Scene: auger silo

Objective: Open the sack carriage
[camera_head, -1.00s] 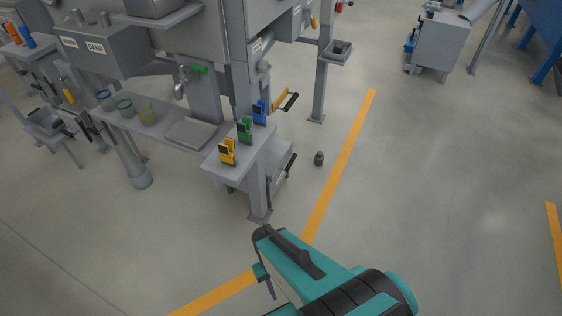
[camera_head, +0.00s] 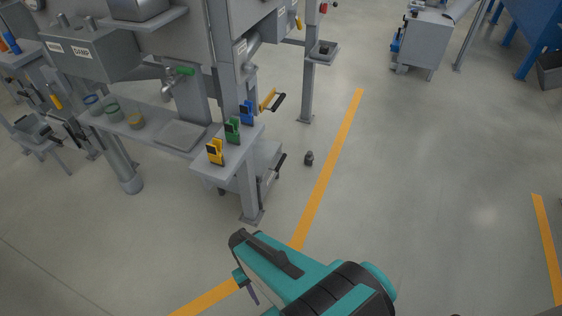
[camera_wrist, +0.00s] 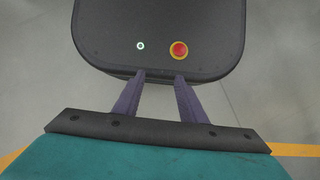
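My gripper (camera_wrist: 160,78) shows two purple fingers held apart with nothing between them in the wrist view. In the head view my arm is at the bottom centre, on the near side of the grey machine and well apart from it. A grey box-like unit (camera_head: 263,158) with a black-gripped handle (camera_head: 280,165) sits low under the machine's small shelf. It may be the sack carriage, but no readable label confirms this. The shelf and a post partly hide it. A second handle, yellow with a black grip (camera_head: 272,101), juts out higher up.
Yellow (camera_head: 215,152), green (camera_head: 232,130) and blue (camera_head: 246,113) clips stand on the small shelf (camera_head: 222,170). The floor to the right is open.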

